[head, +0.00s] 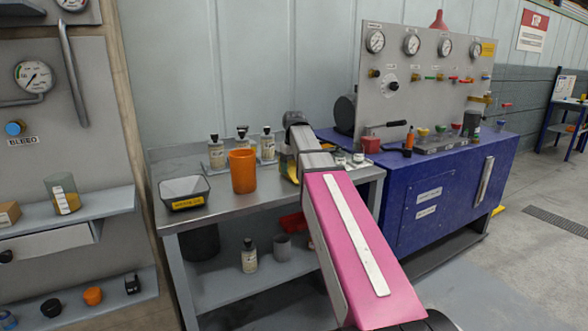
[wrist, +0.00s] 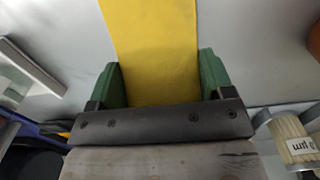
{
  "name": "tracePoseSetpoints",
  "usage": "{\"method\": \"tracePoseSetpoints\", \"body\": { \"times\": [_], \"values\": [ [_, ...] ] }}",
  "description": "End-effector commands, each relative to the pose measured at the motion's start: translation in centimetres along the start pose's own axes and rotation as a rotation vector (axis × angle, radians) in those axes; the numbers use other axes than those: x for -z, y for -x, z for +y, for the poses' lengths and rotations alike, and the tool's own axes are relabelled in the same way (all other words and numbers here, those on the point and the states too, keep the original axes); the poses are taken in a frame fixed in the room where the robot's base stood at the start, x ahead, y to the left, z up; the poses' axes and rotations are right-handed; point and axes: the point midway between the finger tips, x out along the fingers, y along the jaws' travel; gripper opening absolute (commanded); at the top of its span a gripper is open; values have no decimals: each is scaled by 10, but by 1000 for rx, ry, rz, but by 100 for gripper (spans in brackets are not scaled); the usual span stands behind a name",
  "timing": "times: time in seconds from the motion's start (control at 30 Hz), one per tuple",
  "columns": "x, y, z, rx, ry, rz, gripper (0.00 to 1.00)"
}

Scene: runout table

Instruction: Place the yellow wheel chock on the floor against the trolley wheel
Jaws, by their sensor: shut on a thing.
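A plain yellow block, which I take to be the wheel chock (wrist: 152,40), fills the top middle of the wrist view. My gripper (wrist: 160,78) is shut on it, with one green finger on each side. In the head view a bit of yellow (head: 287,166) shows beside the end of my arm, above the steel bench. My arm hides most of the gripper there. I cannot make out the trolley or its wheel in either view.
The steel bench (head: 215,215) carries an orange cup (head: 243,172), a black tray (head: 184,193) and several small bottles. A blue cabinet (head: 410,215) with a gauge panel (head: 425,62) stands right of it. Grey floor (head: 520,270) is open at the right. A labelled cylinder (wrist: 293,138) is near my gripper.

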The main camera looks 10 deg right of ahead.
Motion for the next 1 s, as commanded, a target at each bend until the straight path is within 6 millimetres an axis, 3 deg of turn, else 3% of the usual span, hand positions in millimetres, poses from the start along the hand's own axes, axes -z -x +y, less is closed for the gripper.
{"method": "tracePoseSetpoints", "body": {
  "times": [0.4, 0.43, 0.5, 0.8, 1.0],
  "values": [
    [0, -7, 0, 0, 0, 0, 41],
    [0, -6, 0, 0, 0, 0, 84],
    [0, -6, 0, 0, 0, 0, 100],
    [0, -4, 0, 0, 0, 0, 100],
    [12, 21, 1, -1, -1, 2, 100]
  ]
}}
